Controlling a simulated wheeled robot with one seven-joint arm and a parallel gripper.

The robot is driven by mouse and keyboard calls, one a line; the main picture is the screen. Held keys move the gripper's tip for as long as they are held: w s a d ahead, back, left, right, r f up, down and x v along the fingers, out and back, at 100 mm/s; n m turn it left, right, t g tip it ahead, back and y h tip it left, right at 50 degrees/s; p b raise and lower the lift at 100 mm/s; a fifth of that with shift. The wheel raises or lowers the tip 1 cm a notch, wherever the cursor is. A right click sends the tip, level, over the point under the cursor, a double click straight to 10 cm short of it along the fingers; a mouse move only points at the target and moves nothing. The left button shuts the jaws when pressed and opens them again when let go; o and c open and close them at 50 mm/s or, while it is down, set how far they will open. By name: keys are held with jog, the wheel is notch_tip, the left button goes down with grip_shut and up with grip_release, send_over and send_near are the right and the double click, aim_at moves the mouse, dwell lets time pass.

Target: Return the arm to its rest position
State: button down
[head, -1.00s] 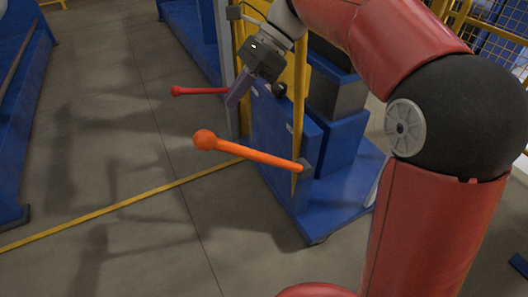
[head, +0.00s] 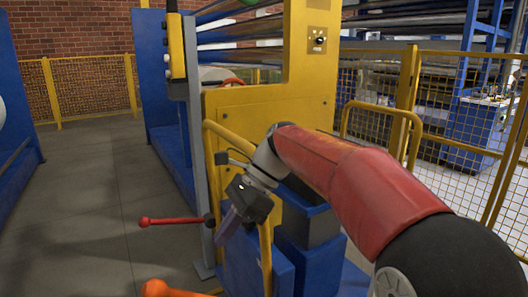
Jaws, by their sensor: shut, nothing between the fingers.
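My gripper (head: 229,226) is at the end of my red arm, in the middle of the head view. It points down and to the left, in front of the yellow and blue machine. Its fingers look closed together with nothing between them. My arm is stretched forward from the lower right. An orange lever (head: 163,289) shows only its knob end at the bottom edge, below and left of the gripper. A red lever (head: 168,221) sticks out to the left of the machine, left of the gripper.
The yellow machine panel (head: 262,118) with a knob switch (head: 319,40) stands behind my arm. A yellow tube rail (head: 266,255) is close beside the gripper. Yellow mesh fencing (head: 453,122) stands at right. The grey floor (head: 95,215) at left is clear.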

jog(key=s+d+f+n+t+h, duration=0.2)
jog(key=s+d+f+n+t, duration=0.1)
jog(key=d, duration=0.4)
jog(key=s+d+f+n+t+h, duration=0.2)
jog(key=s+d+f+n+t, duration=0.1)
jog(key=s+d+n, duration=0.3)
jog(key=s+d+f+n+t+h, duration=0.3)
jog(key=s+d+f+n, duration=0.1)
jog(key=s+d, duration=0.3)
jog(key=shift+d+f+n+t, duration=0.3)
jog(key=shift+d, duration=1)
